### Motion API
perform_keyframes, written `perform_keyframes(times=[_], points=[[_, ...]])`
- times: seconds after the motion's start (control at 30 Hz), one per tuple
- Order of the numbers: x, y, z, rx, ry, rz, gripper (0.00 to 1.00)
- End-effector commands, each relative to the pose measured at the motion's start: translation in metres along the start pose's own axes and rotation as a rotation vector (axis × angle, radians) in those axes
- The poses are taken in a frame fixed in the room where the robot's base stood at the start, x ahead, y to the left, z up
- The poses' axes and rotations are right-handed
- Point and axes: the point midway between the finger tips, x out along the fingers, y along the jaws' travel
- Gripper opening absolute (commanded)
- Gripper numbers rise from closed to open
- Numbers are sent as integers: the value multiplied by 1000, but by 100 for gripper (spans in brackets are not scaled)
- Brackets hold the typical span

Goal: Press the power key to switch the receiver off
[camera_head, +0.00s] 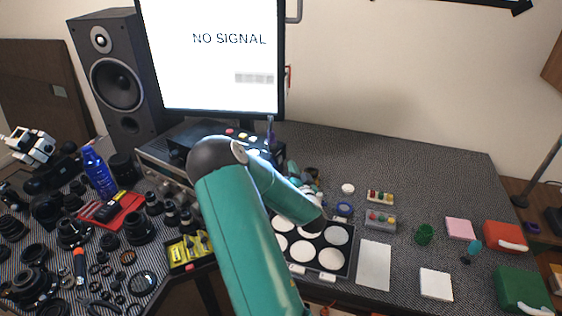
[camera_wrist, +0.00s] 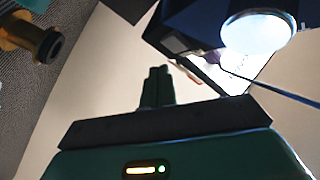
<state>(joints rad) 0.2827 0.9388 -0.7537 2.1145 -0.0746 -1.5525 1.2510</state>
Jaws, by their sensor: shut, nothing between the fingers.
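The receiver (camera_head: 165,182) looks to be the silver-fronted unit with knobs, left of centre below the monitor in the head view. My green arm covers its right part. I cannot make out the power key in either view. My gripper (camera_wrist: 157,82) is shut and empty in the wrist view, its narrow green fingers pressed together. Nothing touches the fingertips there. In the head view my gripper cannot be clearly told apart behind my arm. I cannot tell its distance from the receiver.
The monitor (camera_head: 210,60) reads "NO SIGNAL". A speaker (camera_head: 115,75) stands left of it. Lens parts and a blue bottle (camera_head: 98,172) crowd the left. A tray of white discs (camera_head: 335,262) lies by my arm. A bright white disc (camera_wrist: 258,32) is near my fingers. The back right is clear.

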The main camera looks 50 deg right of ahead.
Motion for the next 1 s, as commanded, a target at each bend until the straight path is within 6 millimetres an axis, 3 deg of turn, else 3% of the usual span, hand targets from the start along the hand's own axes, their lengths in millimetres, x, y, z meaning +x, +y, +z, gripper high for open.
perform_keyframes(times=[0.43, 1.0], points=[[-28, 20, -20, 1, 1, 3, 0], [-30, 22, -22, 0, 2, 3, 0]])
